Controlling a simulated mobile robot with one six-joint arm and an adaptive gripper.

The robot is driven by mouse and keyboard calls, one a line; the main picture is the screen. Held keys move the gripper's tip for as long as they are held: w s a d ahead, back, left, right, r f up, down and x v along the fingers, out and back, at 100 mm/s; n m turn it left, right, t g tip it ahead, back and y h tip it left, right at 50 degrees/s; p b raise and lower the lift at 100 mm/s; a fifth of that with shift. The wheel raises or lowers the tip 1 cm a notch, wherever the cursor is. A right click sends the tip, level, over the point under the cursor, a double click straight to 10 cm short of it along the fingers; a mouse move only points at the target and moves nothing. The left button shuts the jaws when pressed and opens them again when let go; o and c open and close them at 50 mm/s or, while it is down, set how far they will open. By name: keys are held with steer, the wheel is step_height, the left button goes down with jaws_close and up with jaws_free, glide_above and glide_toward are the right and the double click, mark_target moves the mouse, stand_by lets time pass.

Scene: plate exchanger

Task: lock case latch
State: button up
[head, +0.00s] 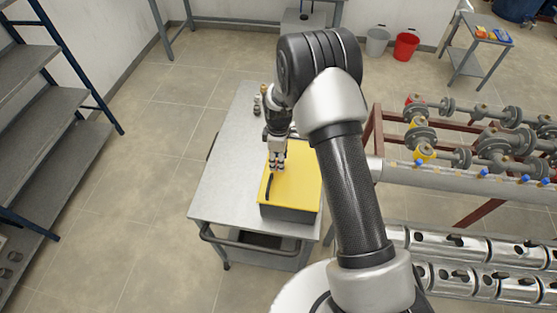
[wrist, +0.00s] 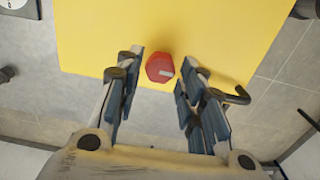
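The case (head: 303,180) has a yellow lid and a dark body, and it sits on a grey cart. In the wrist view the yellow lid (wrist: 200,30) fills the upper middle. A red, roughly round part with a pale mark (wrist: 160,68), apparently the latch, overlaps the lid's lower edge in that view. The red part is hidden in the head view.
The grey cart (head: 225,178) has free top to the left of the case. Small metal parts (head: 257,106) stand at its back. A black bent handle (head: 268,187) shows on the lid. Pipework with valves (head: 450,150) stands to the right, shelving (head: 60,150) to the left.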

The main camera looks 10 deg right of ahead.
steer(key=shift+f, duration=0.6)
steer(key=shift+c, duration=0.6)
steer(key=c, duration=0.7)
